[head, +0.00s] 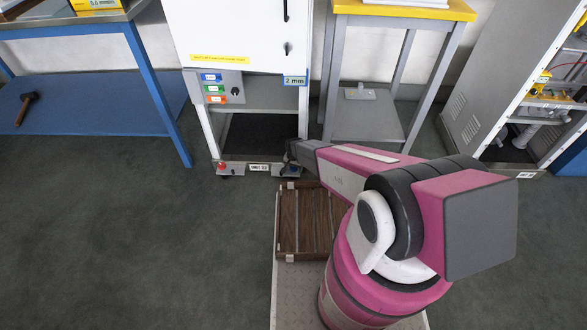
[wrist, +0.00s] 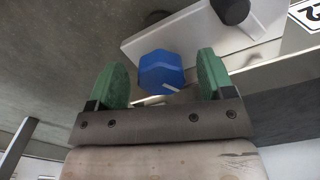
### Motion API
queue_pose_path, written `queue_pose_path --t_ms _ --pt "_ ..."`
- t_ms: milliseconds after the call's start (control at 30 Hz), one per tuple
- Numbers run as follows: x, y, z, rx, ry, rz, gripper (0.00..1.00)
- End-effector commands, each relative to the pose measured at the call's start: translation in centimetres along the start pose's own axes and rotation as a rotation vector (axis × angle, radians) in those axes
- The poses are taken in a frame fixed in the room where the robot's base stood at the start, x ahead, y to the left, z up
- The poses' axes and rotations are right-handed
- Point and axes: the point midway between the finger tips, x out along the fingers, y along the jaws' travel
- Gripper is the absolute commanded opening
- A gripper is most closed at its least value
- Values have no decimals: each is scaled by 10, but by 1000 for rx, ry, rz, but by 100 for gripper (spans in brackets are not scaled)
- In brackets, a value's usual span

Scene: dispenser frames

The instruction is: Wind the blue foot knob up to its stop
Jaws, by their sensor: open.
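The blue foot knob (wrist: 161,73) is a faceted blue knob in the middle of the wrist view. My gripper (wrist: 157,75) is open, with one green finger on each side of the knob. In the head view my gripper (head: 290,154) is at the low front right corner of the white dispenser frame (head: 240,40). A red knob (head: 222,166) shows at the frame's front left corner.
A black round part (wrist: 231,10) sits on the pale plate (wrist: 200,35) beside the blue knob. A blue-legged bench (head: 150,80) stands left and a yellow-topped table (head: 400,10) right. A slatted brown rack (head: 300,222) lies on my base. The left floor is clear.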

Motion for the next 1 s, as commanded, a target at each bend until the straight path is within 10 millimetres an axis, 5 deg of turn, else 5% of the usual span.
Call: queue_pose_path --t_ms 67,233,467,1000 --pt "0 0 0 0 0 0 75" --pt "0 0 0 0 0 0 25" --pt "-1 0 0 -29 0 0 26" --pt "-1 2 -1 -401 0 0 26"
